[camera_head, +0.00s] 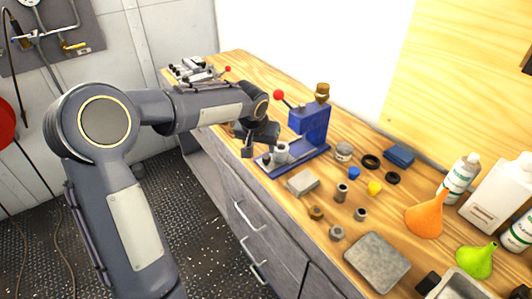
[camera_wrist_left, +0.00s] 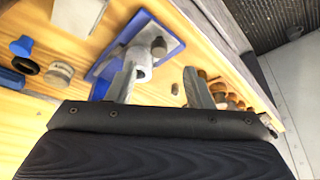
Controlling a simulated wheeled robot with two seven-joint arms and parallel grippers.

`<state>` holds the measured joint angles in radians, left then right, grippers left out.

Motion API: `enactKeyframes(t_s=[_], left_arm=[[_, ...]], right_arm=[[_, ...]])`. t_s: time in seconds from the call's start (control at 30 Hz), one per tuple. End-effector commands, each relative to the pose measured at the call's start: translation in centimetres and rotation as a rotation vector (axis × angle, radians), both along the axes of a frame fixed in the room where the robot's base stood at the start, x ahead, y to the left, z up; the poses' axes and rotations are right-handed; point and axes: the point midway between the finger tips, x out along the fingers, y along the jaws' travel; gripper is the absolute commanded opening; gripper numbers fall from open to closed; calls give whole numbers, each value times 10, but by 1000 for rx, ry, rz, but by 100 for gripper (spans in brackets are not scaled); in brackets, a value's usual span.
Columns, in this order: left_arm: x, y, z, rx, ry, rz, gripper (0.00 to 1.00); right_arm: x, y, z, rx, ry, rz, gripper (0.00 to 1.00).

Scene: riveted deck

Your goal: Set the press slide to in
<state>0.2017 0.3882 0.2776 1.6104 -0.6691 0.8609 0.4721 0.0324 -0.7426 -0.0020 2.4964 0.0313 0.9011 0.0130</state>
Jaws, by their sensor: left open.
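The blue press (camera_head: 309,122) stands on the wooden worktop, with a red ball on its lever and a brass-coloured top. Its blue base (camera_head: 311,156) carries a grey metal cylinder (camera_head: 281,150) and a small dark knob at the front end. In the left wrist view, the cylinder (camera_wrist_left: 143,58) and knob (camera_wrist_left: 158,46) show on the blue base. I cannot tell the slide's setting. My left gripper (camera_head: 261,149) is open and empty at the front of the press, partly overlapping it. In the left wrist view, its fingers (camera_wrist_left: 163,88) are apart, one overlapping the cylinder. My right gripper is not in view.
A grey block (camera_head: 302,182), several small metal parts, black rings and a yellow piece lie on the worktop. An orange funnel (camera_head: 425,216), a green funnel (camera_head: 477,261) and bottles stand right. Another fixture (camera_head: 193,70) stands at the far left end. Drawers with handles are below.

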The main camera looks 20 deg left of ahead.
Motion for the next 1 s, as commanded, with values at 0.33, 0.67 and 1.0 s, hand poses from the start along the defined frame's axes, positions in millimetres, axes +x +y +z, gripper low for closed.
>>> enactKeyframes(t_s=[0.33,0.67,1.0], left_arm=[[25,1,-36,2,3,5,47],[42,4,-76,2,0,6,47],[44,4,-80,2,-2,5,47]], right_arm=[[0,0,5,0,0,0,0],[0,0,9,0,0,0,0],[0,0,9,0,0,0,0]])
